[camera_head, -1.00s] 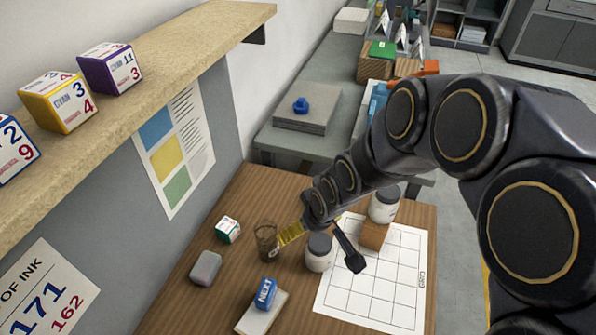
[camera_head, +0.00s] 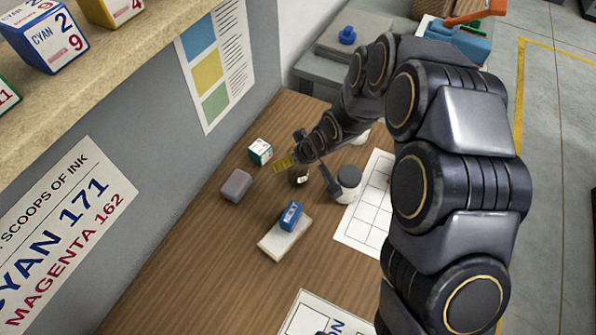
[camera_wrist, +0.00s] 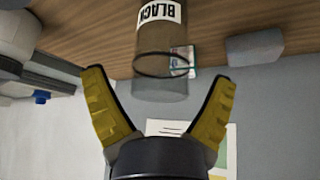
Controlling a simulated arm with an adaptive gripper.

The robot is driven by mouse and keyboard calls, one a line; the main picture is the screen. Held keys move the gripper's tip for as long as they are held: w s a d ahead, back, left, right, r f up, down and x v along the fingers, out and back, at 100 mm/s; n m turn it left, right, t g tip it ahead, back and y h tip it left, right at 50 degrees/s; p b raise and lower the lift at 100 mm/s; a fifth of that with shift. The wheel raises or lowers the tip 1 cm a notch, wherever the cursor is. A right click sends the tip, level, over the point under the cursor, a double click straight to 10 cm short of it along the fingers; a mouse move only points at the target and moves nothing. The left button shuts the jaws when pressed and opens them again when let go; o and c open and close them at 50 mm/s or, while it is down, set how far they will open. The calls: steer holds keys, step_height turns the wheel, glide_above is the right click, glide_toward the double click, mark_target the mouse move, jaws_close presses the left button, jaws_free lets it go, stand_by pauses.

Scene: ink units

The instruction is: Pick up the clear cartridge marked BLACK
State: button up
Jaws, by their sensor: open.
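The clear cartridge marked BLACK (camera_wrist: 160,55) is a brownish see-through cylinder with a white label. It stands on the wooden table, shown upside down in the wrist view, and appears small and partly covered by my arm in the head view (camera_head: 299,178). My gripper (camera_wrist: 158,76) is open, with yellow fingers spread to either side of the cartridge's open rim in the wrist view. Nothing is held.
A white-and-green cube (camera_head: 260,151) and a grey block (camera_head: 236,186) lie left of the cartridge. A dark-lidded jar (camera_head: 348,182) stands to its right, beside a grid sheet (camera_head: 368,205). A blue block (camera_head: 290,215) rests on a pale pad (camera_head: 285,240) in front.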

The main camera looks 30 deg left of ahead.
steer(key=shift+x, duration=1)
steer(key=shift+s, duration=0.1)
steer(key=c, duration=1.2)
steer(key=shift+o, duration=0.2)
